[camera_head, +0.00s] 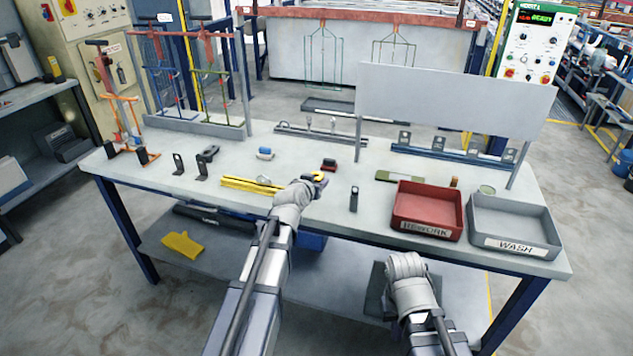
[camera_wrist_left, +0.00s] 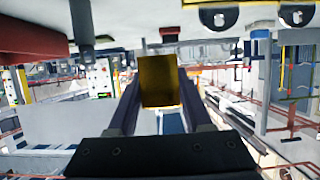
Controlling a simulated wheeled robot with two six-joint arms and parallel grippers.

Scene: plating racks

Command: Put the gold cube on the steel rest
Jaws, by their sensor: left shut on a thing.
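The gold cube (camera_wrist_left: 160,82) is held between the two dark fingers of my left gripper (camera_wrist_left: 158,100) in the left wrist view. In the head view my left gripper (camera_head: 318,178) is over the middle of the table, and only a small yellow-gold bit of the cube (camera_head: 319,176) shows past the wrist. Which fixture is the steel rest is not clear; a grey rail with upright pegs (camera_head: 333,132) lies at the back middle. My right wrist shows low in front of the table, but its fingers are hidden.
A red REWORK tray (camera_head: 428,205) and a grey WASH tray (camera_head: 515,220) stand at the right. A yellow bar (camera_head: 250,184) lies left of my left gripper, and a small dark upright bracket (camera_head: 354,198) stands to its right. A grey panel (camera_head: 455,100) rises behind.

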